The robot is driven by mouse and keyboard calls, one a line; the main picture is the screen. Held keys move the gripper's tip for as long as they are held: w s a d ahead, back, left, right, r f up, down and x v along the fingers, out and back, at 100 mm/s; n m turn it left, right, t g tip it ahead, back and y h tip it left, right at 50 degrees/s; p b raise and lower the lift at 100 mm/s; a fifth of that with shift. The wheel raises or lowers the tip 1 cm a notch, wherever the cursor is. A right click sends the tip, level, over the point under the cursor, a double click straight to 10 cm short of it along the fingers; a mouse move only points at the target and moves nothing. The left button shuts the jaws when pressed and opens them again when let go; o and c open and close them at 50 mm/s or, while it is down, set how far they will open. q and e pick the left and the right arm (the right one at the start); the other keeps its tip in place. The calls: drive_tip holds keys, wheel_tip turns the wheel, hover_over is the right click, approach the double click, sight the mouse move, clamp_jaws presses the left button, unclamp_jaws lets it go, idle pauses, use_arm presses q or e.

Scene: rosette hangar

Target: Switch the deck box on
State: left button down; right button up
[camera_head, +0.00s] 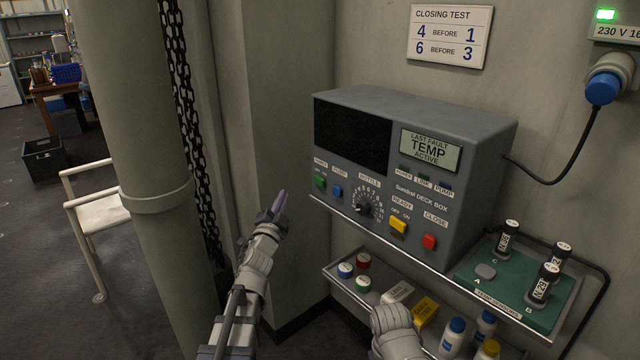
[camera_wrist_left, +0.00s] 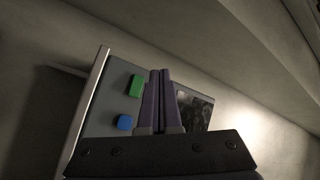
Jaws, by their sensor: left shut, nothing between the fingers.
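The deck box (camera_head: 470,148) is a grey case on a wall shelf. Its large screen (camera_head: 352,132) is black; a small display (camera_head: 431,148) reads "LAST FAULT TEMP ACTIVE". My left gripper (camera_head: 281,198) is shut and empty, left of the box and apart from the green button. In the left wrist view its fingertips (camera_wrist_left: 160,73) appear beside the green button (camera_wrist_left: 135,87). My right gripper's fingers do not show.
A green board (camera_head: 475,293) with several labelled black cylinders stands right of the box. A lower shelf (camera_head: 340,287) holds caps and bottles. A pillar (camera_head: 140,150) and hanging chain (camera_head: 185,100) stand left. A cable (camera_head: 560,178) runs to a blue wall plug (camera_head: 602,88).

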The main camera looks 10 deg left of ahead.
sight(317, 178)
use_arm(q)
drive_tip(key=shift+w+a+r+m+t+h, duration=0.2)
drive_tip(key=shift+w+r+m+t+h, duration=0.15)
drive_tip(key=shift+w+m+h, duration=0.2)
drive_tip(key=shift+w+d, duration=3)
drive_tip(key=shift+d, duration=0.15)
drive_tip(key=shift+w+d, duration=0.1)
drive_tip(key=shift+d, duration=0.05)
drive_tip(key=shift+w+d, duration=0.2)
drive_tip(key=shift+w+d+r, duration=0.2)
drive_tip(key=shift+w+d, duration=0.15)
drive_tip(key=shift+w, duration=0.15)
idle(1.0)
drive_tip(key=shift+s+a+f, duration=0.1)
drive_tip(key=shift+s+a, duration=0.05)
drive_tip(key=shift+s, duration=0.15)
idle(0.3)
